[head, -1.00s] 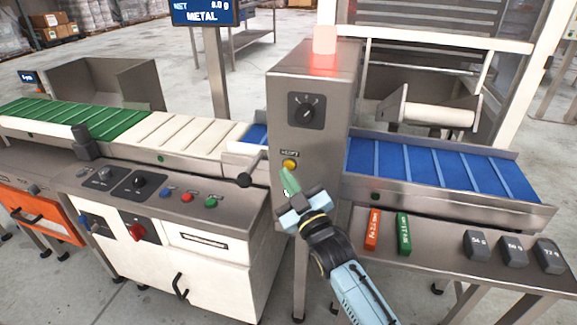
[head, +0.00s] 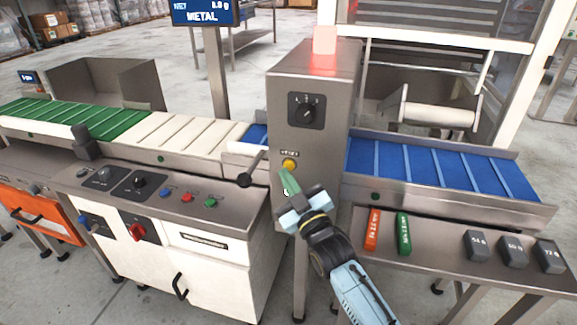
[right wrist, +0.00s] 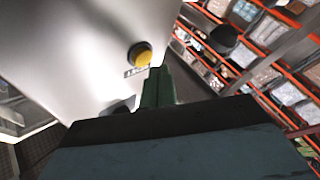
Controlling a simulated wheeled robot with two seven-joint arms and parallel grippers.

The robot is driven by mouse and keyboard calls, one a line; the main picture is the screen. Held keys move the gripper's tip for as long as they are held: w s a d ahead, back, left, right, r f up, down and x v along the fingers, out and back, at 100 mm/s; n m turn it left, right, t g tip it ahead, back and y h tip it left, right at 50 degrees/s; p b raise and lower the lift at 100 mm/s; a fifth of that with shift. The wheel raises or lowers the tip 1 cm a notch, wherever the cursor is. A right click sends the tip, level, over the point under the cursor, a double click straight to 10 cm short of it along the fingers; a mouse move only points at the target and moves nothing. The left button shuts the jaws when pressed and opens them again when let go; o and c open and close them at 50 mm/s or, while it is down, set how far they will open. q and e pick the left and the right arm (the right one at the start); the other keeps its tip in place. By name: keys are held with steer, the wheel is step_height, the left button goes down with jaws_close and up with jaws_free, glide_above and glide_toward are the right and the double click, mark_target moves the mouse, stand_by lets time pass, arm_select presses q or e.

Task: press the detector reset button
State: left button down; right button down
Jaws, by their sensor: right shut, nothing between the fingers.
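The detector reset button is a yellow round button (head: 289,164) on the front of the grey steel detector housing (head: 330,105), under a small label. In the right wrist view the yellow button (right wrist: 140,54) shows just beyond the fingertips. My right gripper (head: 286,186) is shut and empty, its green fingers pointing up at the housing just below the button. In the right wrist view the closed fingers (right wrist: 157,88) sit close below and right of the button, and a gap seems to remain. A red lamp (head: 324,50) glows on top of the housing. My left gripper is not in view.
A black knob (head: 306,110) sits above the button. A blue belt (head: 430,170) runs right of the housing. The control cabinet (head: 225,215) with a ball-ended lever (head: 245,179) stands left. Red (head: 372,230) and green (head: 404,234) test pieces and grey weights (head: 512,250) lie on the right shelf.

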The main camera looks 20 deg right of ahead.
steer(key=shift+w+d, duration=0.1)
steer(key=shift+w+d, duration=0.15)
steer(key=shift+w, duration=0.1)
stand_by(0.3)
steer(key=shift+w+d, duration=0.25)
steer(key=shift+w, duration=0.1)
stand_by(0.8)
steer(key=shift+s, duration=0.1)
steer(key=shift+s+a+p, duration=0.5)
steer(key=shift+s+p, duration=0.1)
